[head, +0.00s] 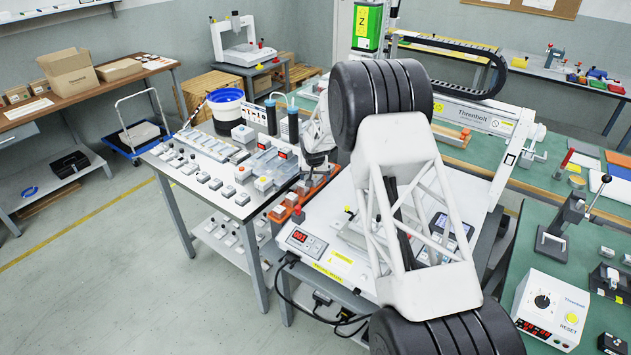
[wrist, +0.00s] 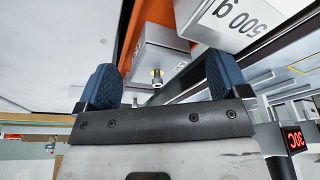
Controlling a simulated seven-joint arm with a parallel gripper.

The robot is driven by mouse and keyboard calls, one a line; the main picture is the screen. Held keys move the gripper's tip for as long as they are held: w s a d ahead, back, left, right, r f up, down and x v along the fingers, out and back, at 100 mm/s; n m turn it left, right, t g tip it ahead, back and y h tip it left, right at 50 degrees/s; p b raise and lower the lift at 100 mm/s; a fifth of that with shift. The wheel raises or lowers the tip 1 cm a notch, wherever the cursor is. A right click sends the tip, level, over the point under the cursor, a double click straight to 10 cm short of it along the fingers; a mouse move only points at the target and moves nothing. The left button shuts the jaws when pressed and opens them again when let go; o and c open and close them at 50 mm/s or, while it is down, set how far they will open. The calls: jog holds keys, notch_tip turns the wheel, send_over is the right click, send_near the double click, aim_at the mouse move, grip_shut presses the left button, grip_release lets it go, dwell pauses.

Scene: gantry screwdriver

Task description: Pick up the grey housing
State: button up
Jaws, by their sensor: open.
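My gripper (wrist: 160,85) shows in the wrist view with its two blue pads apart and nothing held between them. A grey box-shaped piece with a small brass-coloured fitting, which looks like the grey housing (wrist: 152,55), lies beyond the pads, roughly in line with the gap. It sits against an orange surface (wrist: 165,14). I cannot tell the exact distance from the pads to it. In the head view my gripper (head: 317,160) is a dark shape above the orange strip (head: 318,188) at the right end of the parts bench. The housing cannot be made out clearly there.
A block marked 500 g (wrist: 235,18) stands close to the right of the housing in the wrist view. A red-digit display (wrist: 294,139) is at the lower right. In the head view, several small grey parts and trays crowd the bench (head: 172,176), and dark cylinders (head: 289,125) stand behind.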

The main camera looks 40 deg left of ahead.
dwell(0.6)
jog(key=c, duration=0.9)
